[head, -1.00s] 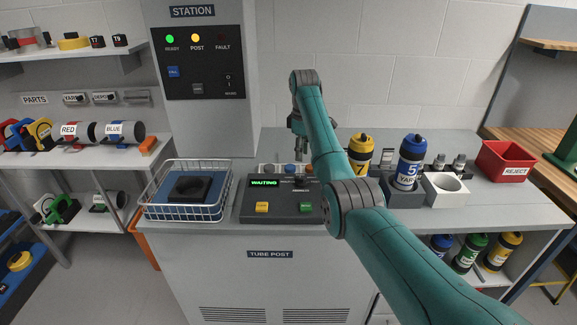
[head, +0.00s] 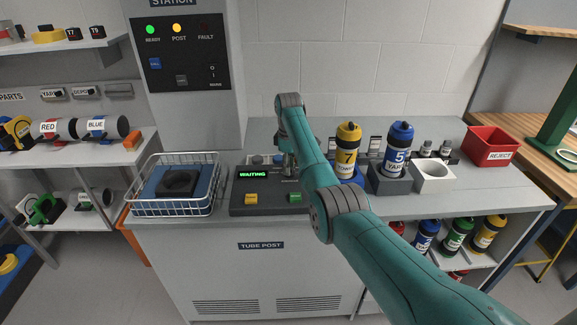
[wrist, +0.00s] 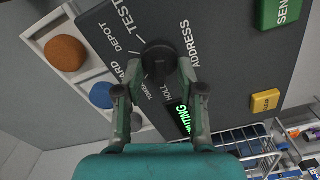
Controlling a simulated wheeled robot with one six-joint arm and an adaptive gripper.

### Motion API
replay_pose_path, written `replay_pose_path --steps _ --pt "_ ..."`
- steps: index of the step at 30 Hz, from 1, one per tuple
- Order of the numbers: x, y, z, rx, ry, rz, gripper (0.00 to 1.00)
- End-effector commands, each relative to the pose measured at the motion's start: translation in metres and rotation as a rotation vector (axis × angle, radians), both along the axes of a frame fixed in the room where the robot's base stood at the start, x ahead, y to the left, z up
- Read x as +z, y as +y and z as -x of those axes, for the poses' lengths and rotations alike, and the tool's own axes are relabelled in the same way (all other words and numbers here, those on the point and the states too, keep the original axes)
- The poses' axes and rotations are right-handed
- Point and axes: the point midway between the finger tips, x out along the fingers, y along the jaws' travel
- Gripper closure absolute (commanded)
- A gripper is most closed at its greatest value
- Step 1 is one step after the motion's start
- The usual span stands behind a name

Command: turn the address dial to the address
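In the head view my gripper (head: 288,168) is low over the panel (head: 270,202) and hides the dial. The green display (head: 253,174) reads WAITING. The dial's pointer direction is not clear.
The panel carries a yellow button (head: 251,199) and a green SEND button (wrist: 280,12). A wire basket (head: 176,205) stands to the left. A yellow carrier (head: 348,148) and a blue carrier (head: 398,150) stand to the right, near a red reject bin (head: 491,146).

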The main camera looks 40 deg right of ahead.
Motion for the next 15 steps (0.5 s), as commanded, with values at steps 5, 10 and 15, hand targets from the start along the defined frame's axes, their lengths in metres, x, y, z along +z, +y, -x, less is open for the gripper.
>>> replay_pose_path --steps 5,10,15 --pt "-0.0009 0.0 0.0 0.0 0.0 0.0 0.61" --pt "-0.0008 0.0001 0.0001 0.0 0.0 0.0 0.84" --pt "-0.0008 0.0 0.0001 0.0 0.0 0.0 1.0"
